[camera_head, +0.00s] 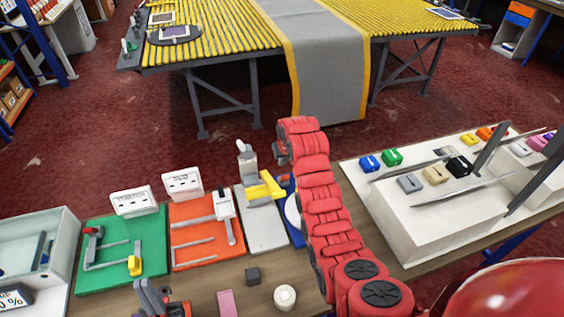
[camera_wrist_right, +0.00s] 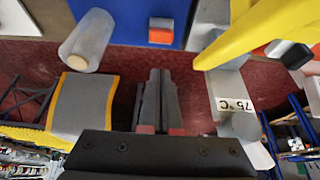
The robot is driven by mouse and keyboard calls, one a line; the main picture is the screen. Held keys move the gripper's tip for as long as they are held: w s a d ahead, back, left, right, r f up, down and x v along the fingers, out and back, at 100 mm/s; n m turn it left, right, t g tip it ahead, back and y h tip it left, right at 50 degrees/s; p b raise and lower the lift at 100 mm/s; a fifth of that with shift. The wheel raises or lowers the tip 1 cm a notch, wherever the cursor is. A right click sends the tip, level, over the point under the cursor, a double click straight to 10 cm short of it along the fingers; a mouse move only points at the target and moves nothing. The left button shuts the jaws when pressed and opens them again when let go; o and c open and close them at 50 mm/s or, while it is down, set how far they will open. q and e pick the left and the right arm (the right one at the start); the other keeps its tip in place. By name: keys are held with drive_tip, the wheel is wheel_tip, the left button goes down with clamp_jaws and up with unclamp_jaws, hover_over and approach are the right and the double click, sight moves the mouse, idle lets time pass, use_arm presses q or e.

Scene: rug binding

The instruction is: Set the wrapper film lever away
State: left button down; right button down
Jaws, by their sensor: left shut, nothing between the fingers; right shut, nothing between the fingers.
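I cannot tell for sure which part is the wrapper film lever. A blue board (camera_head: 293,225), mostly hidden behind my right arm, also shows in the right wrist view (camera_wrist_right: 185,12). There, a pale roll (camera_wrist_right: 88,42) and a small red-and-white block (camera_wrist_right: 161,31) are on or by it. Beside the board, a grey station with a yellow lever (camera_head: 266,188) stands upright; the lever looms close in the wrist view (camera_wrist_right: 250,32). My right gripper (camera_wrist_right: 160,82) is shut and empty, apart from these. My left gripper (camera_head: 160,302) is shut and empty, low over the bench's front.
A green board (camera_head: 110,275) and an orange board (camera_head: 190,258) with fixtures lie at left. A dark cube (camera_head: 253,275), pink block (camera_head: 226,302) and white roll (camera_head: 285,297) sit in front. A white stand (camera_head: 430,230) with coloured blocks fills the right.

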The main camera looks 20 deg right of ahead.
drive_tip(key=v, duration=0.6)
wheel_tip(320, 180, up, 8)
drive_tip(key=p, duration=1.1)
hover_over(285, 177)
drive_tip(key=s, duration=0.4)
drive_tip(key=shift+w+d+r, duration=0.1)
drive_tip(key=shift+w+r, duration=0.05)
drive_tip(key=shift+b, duration=0.3)
